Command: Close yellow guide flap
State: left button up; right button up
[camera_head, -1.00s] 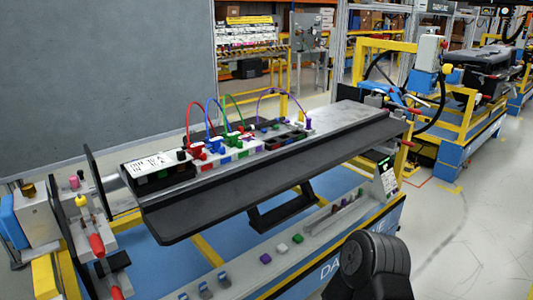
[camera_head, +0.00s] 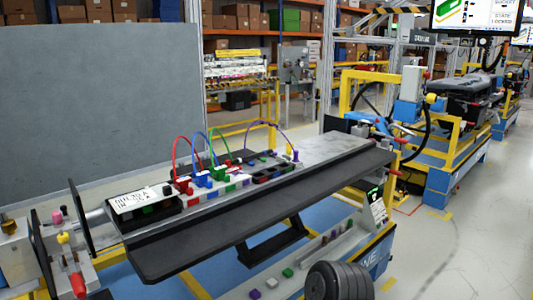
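The long dark dashboard module (camera_head: 250,215) lies across a blue and yellow workstation. On its top are red (camera_head: 183,185), blue (camera_head: 201,179) and green (camera_head: 217,173) connectors with looped cables. A purple cable (camera_head: 262,124) arches to the right, ending near a small yellow and purple part (camera_head: 292,155). I cannot tell whether this yellow part is the guide flap; no flap is clearly visible. Neither of my grippers is in view. A black ribbed part, which looks like my own arm, shows at the bottom, right of centre.
A fixture with red and yellow knobs (camera_head: 70,262) stands at the left. Small coloured blocks (camera_head: 270,282) sit on the lower ledge. A grey wall panel (camera_head: 90,95) is behind. Another yellow and blue station (camera_head: 450,165) stands at the right, with open floor before it.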

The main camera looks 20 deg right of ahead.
aim_at(288, 151)
jog(key=i+l+u, duration=0.1)
jog(key=l+u, duration=0.3)
jog(key=l, duration=0.15)
jog(key=l+u, duration=0.35)
jog(key=l, duration=0.8)
jog(key=l+u, duration=0.1)
jog(key=l, duration=0.5)
jog(key=k+l, duration=0.1)
jog(key=l, duration=0.5)
jog(key=l+u, duration=0.1)
jog(key=l, duration=0.5)
jog(key=k+l, duration=0.15)
jog(key=l, duration=0.45)
jog(key=l+u, duration=0.1)
jog(key=l, duration=0.5)
jog(key=k+l, duration=0.15)
jog(key=l, duration=0.45)
jog(key=k+l+u, duration=0.1)
jog(key=l, duration=0.15)
